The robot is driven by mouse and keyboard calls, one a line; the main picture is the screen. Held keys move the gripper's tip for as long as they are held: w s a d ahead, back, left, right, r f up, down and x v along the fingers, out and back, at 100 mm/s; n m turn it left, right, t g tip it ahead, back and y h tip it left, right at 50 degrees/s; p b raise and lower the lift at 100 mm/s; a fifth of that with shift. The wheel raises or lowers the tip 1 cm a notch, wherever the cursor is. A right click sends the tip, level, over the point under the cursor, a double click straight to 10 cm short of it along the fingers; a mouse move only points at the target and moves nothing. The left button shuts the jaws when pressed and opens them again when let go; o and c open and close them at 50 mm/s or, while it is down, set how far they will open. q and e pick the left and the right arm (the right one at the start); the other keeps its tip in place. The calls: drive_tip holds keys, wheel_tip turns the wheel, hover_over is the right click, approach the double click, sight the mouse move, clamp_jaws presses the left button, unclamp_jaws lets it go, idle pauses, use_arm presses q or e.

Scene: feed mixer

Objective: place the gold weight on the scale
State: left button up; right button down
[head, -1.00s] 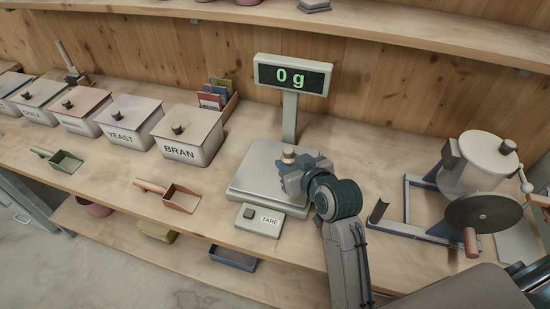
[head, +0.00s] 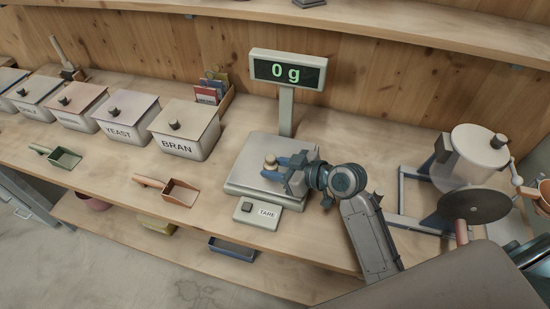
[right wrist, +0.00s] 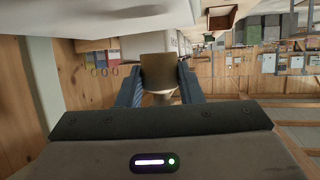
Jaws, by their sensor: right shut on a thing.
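The gold weight (head: 271,161) is a small tan-gold piece with a knob on top. My right gripper (head: 273,168) is shut on it, its blue fingers pointing left over the scale pan (head: 246,171). In the right wrist view the weight (right wrist: 159,68) sits between the two fingers (right wrist: 160,88). I cannot tell whether its base touches the pan. The scale's display (head: 288,71) reads 0 g. My left gripper is not in view.
The TARE button box (head: 258,213) is at the pan's front. The BRAN bin (head: 184,130) and a brown scoop (head: 179,193) are to the left. A mixer with a crank (head: 468,165) stands at the right.

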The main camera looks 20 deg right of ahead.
sight(275, 164)
drive_tip(key=w, duration=0.2)
drive_tip(key=w+d+p, duration=0.1)
drive_tip(key=w, duration=0.1)
drive_tip(key=shift+w+f, duration=0.2)
drive_tip(key=shift+f, duration=0.05)
wheel_tip(275, 164, down, 2)
drive_tip(key=shift+f+p, duration=0.1)
drive_tip(key=shift+p, duration=0.6)
drive_tip(key=shift+f, duration=0.6)
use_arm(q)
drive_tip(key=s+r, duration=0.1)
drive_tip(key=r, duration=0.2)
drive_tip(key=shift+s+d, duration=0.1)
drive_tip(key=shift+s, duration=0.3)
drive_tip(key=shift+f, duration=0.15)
use_arm(e)
drive_tip(key=shift+f, duration=0.1)
drive_tip(key=c, duration=1)
unclamp_jaws()
